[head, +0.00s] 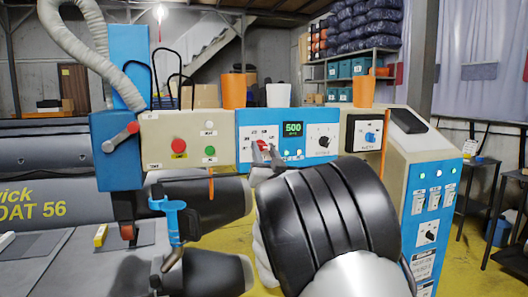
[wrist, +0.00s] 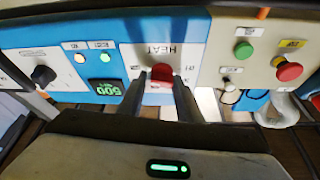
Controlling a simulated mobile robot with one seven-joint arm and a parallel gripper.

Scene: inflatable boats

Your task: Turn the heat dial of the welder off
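The welder's control panel has a blue face (head: 243,128) with a green display (head: 293,129) that reads 500. The heat dial (head: 262,145) is a red knob left of the display in the head view. In the wrist view, which is upside down, the red heat dial (wrist: 162,75) sits on a white plate under the word HEAT. My gripper (head: 262,156) is at the panel, its fingers on either side of the dial. In the wrist view my gripper (wrist: 160,80) is open, with a narrow gap between fingers and knob. The dial's pointer direction cannot be made out.
A cream panel with a red button (head: 179,146) and a green button (head: 210,150) is left of the blue face. A black knob (head: 324,142) is right of the display. Orange cups (head: 233,91) and a white cup (head: 279,95) stand on top. My arm covers the lower middle.

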